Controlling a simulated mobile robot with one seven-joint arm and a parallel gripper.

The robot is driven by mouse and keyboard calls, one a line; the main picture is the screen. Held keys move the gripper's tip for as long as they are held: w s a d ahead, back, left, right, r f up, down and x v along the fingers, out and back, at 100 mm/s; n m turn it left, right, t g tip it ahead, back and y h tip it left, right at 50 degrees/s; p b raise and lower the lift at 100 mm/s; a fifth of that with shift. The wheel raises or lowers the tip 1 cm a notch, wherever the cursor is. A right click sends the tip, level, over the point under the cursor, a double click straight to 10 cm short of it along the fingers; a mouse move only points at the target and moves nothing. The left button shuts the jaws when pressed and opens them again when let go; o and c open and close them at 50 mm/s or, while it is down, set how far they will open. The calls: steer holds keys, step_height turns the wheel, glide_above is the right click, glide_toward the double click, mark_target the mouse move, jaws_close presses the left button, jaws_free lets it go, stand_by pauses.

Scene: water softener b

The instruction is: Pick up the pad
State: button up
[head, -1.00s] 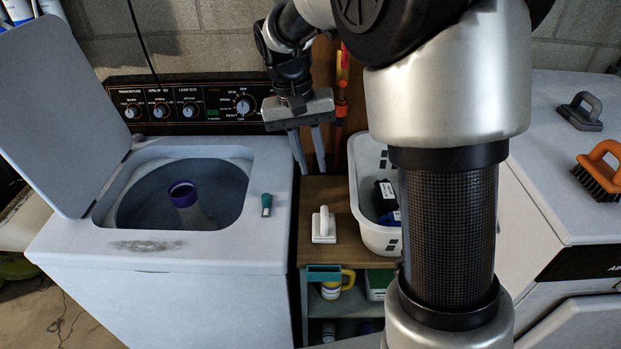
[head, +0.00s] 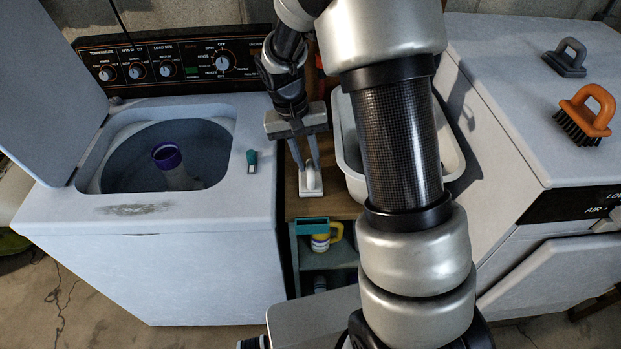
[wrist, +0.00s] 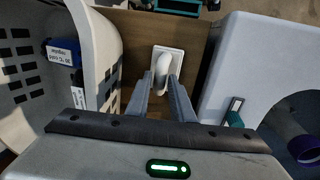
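The white pad (head: 332,209), a flat block with an arched handle, lies on the wooden top of a small shelf unit between the washer and a white basket. In the wrist view the pad (wrist: 168,55) is at the top centre, with its handle pointing back between my fingers. My gripper (head: 308,168) points down over the pad. Its fingertips (wrist: 161,80) are on either side of the handle, and the fingers look open. Whether either finger touches the handle is hard to tell.
The white basket (wrist: 105,35) stands close beside the pad, with dark and blue items inside. The open washer (head: 170,258) is on the other side, with a small teal-capped item (head: 252,162) on its edge. A grey-handled pad (head: 566,58) and an orange brush (head: 588,112) lie on the right machine.

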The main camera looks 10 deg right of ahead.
mark_target(310, 165)
steer(key=f, duration=0.3)
steer(key=shift+d+f, duration=0.15)
steer(key=shift+d, duration=0.2)
steer(key=shift+c, duration=0.5)
jaws_close()
step_height(310, 165, up, 10)
steer(key=shift+r, duration=0.1)
